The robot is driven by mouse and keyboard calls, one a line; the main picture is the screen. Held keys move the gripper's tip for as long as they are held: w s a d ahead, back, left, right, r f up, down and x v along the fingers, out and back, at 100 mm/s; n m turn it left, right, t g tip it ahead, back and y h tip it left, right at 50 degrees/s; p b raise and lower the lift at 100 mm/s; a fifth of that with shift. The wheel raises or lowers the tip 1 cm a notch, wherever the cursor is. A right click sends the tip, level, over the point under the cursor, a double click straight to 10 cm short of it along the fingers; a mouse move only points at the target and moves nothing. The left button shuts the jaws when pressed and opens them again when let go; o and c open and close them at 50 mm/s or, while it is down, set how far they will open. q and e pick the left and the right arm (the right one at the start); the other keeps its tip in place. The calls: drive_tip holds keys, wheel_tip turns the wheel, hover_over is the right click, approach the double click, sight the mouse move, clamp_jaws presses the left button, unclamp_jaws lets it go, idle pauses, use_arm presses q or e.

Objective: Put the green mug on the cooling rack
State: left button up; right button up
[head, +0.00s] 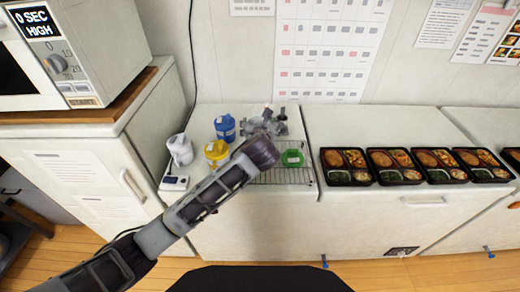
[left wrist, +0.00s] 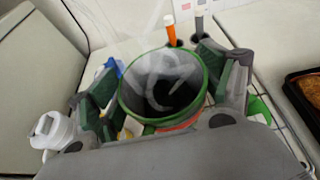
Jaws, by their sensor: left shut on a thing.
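My left gripper (head: 265,124) is over the back of the counter, above and behind the cooling rack (head: 275,178). In the left wrist view its fingers (left wrist: 162,82) are closed on both sides of a green-rimmed mug, the green mug (left wrist: 128,108), seen from above with a dark inside. The head view hides most of this mug behind my wrist. A separate green item with a white label (head: 292,158) is at the rack's right end; part of it also shows right of the fingers in the left wrist view (left wrist: 260,109). My right gripper is not in view.
Pens (left wrist: 170,30) stand behind the mug. Several bento trays (head: 345,166) line the right counter. A microwave (head: 75,55) is at upper left.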

use_arm(q)
drive_tip(key=shift+f, duration=2.3)
drive_tip(key=shift+f, duration=1.85)
drive_tip(key=shift+f, duration=0.1)
drive_tip(key=o, duration=1.9)
drive_tip(key=shift+s+f, duration=0.1)
drive_tip(key=shift+c, duration=0.2)
drive_tip(key=shift+s+r, duration=0.2)
drive_tip(key=shift+s, duration=0.05)
drive_tip(key=v, duration=1.1)
drive_tip(key=shift+s, duration=0.25)
